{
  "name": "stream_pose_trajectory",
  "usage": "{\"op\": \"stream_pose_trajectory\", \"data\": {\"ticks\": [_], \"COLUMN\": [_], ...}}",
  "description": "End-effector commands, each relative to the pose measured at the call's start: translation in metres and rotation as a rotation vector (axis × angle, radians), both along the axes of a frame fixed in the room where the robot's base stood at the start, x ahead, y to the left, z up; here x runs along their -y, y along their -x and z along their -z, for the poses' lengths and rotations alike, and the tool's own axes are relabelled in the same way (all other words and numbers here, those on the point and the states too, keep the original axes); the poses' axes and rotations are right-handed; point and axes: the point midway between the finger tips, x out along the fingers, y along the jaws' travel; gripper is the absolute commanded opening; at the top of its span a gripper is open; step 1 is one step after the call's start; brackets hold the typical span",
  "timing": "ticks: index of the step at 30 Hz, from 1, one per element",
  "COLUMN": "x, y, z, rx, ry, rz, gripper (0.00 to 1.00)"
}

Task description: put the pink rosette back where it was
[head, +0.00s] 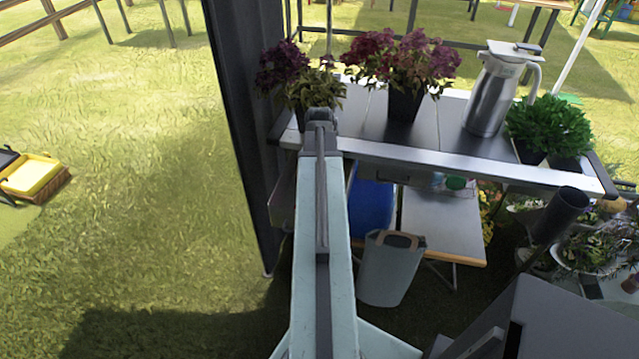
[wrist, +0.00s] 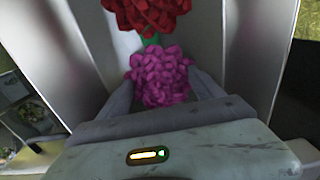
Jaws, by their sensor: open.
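The pink rosette (wrist: 160,76) shows in the middle of the wrist view, a ruffled magenta bloom. My gripper (wrist: 162,84) is open, with one finger on each side of the rosette. I cannot tell whether the fingers touch it. A red rosette (wrist: 147,14) is just beyond it, with a bit of green between the two. Pale upright panels (wrist: 236,40) stand on both sides of the rosettes. In the head view neither rosette can be made out, and my arm hides what lies behind its end.
A table (head: 455,150) holds potted purple flowers (head: 405,62), a steel jug (head: 490,95) and green plants (head: 550,127). A dark post (head: 245,110) stands left of my arm. A grey bucket (head: 390,268) is below the table. Open grass lies left, with a yellow tray (head: 32,176).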

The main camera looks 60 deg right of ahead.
Motion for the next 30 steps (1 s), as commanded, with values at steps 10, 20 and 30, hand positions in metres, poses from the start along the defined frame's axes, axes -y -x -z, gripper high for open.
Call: {"op": "stream_pose_trajectory", "data": {"ticks": [10,20,30], "x": [0.000,0.000,0.000], "y": [0.000,0.001,0.001], "z": [-0.063,-0.121,-0.120], "rx": [0.000,0.000,0.000], "ry": [0.000,0.000,0.000], "rz": [0.001,0.001,0.002], "gripper": [0.76,0.76,0.76]}}
